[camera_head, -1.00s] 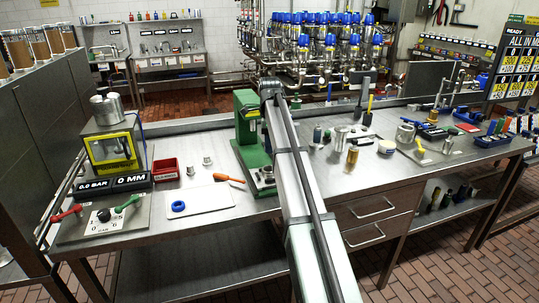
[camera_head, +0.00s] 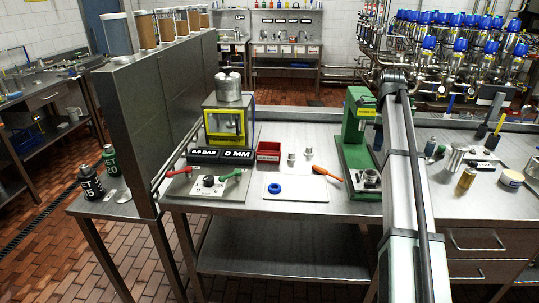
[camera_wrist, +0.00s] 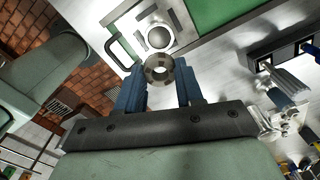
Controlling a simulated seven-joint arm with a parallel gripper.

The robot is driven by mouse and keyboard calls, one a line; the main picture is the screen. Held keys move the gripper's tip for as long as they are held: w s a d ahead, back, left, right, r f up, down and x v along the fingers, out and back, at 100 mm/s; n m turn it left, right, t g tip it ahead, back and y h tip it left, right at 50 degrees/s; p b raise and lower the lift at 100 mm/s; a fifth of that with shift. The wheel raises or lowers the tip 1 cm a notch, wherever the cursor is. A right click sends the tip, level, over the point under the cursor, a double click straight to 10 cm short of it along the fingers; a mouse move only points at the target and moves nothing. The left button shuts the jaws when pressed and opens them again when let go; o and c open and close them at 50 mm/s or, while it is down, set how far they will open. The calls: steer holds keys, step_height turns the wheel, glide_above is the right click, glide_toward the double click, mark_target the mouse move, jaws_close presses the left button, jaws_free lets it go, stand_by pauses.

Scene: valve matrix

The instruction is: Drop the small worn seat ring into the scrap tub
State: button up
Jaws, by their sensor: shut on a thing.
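In the wrist view my gripper (camera_wrist: 160,82) has its blue fingers shut on a small grey metal ring (camera_wrist: 161,71) with darker marks around its face. The ring is at the fingertips, above a metal plate with a round fitting (camera_wrist: 158,36) beside a green surface. In the head view my arm hides the gripper and ring, near the green press (camera_head: 357,135). A small red tub (camera_head: 268,151) with a pale label too small to read stands on the bench, left of the press. I cannot see inside it well.
Two small metal parts (camera_head: 308,153) stand right of the tub. A white board (camera_head: 295,188) with a blue ring (camera_head: 274,188) and an orange-handled tool (camera_head: 327,172) lie in front. A yellow-framed test rig (camera_head: 226,124) stands left. Cans and tools crowd the bench right of my arm.

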steer(key=shift+a, duration=0.1)
steer(key=w+a+f+n, duration=0.15)
steer(key=w+a, duration=0.25)
steer(key=a, duration=0.7)
steer(key=w+a+f+n, duration=0.1)
steer(key=w+a+f, duration=0.15)
steer(key=a, duration=0.95)
steer(key=w+a+f+n, duration=0.15)
steer(key=w+a, duration=0.25)
steer(key=a, duration=0.7)
steer(key=w+a+m, duration=0.2)
steer(key=w+m, duration=0.2)
steer(key=w, duration=0.2)
steer(key=shift+a+r, duration=0.15)
steer(key=shift+r, duration=0.2)
steer(key=shift+f, duration=0.1)
steer(key=shift+f, duration=2.85)
